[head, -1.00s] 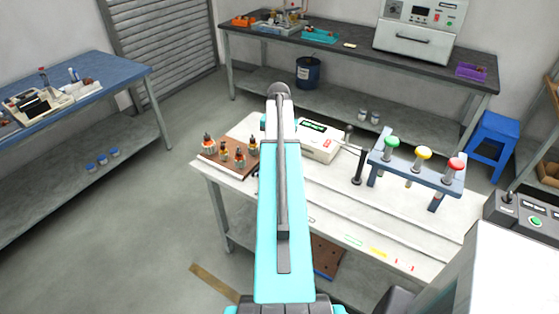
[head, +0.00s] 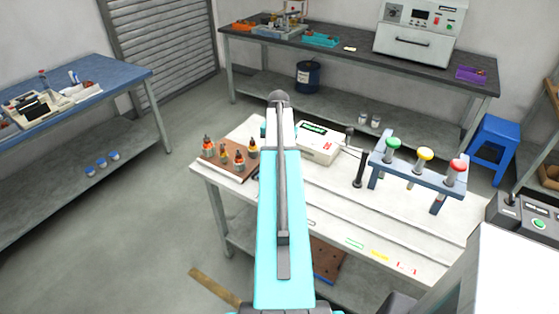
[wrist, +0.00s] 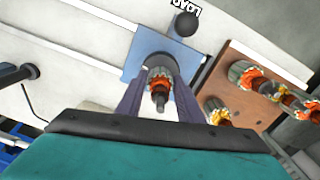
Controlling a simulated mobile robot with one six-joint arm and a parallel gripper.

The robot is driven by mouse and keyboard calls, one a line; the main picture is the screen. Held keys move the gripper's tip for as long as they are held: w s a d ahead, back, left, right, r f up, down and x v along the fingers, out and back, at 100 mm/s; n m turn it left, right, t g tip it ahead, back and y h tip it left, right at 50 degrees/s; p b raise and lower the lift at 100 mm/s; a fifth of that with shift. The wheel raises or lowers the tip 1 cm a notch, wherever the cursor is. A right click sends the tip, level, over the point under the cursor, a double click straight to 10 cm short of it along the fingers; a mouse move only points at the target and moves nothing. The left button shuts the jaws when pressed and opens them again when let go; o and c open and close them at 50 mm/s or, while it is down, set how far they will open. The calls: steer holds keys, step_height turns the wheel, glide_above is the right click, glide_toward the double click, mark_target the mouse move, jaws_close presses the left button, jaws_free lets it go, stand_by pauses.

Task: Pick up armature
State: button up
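In the wrist view, an armature (wrist: 160,82) with an orange winding, dark shaft and grey core is between the two fingers of my gripper (wrist: 160,75), in front of a blue plate (wrist: 136,62). The fingers flank it closely; I cannot tell whether they press on it. More armatures (wrist: 248,74) stand on a brown wooden board to the right. In the head view, several armatures (head: 239,159) stand on that board (head: 233,171), at the left end of the white table. My arm hides the gripper in the head view.
A white machine (head: 317,150) with a green display stands right of my arm on the white table (head: 330,210). A blue rack (head: 415,174) holds green, yellow and red knobs. A dark post (head: 358,172) rises between them. A black ball knob (wrist: 186,23) is near the fingers.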

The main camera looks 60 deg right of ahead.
steer(key=c, duration=0.7)
steer(key=shift+o, duration=0.2)
steer(key=shift+r, duration=0.15)
steer(key=shift+r+b, duration=1)
steer(key=shift+r, duration=0.6)
steer(key=s+a+r+b, duration=0.1)
steer(key=s+a+b, duration=0.3)
steer(key=a, duration=1)
steer(key=s, duration=0.3)
steer(key=shift+s+r, duration=0.15)
steer(key=shift+r, duration=0.1)
steer(key=shift+a, duration=0.1)
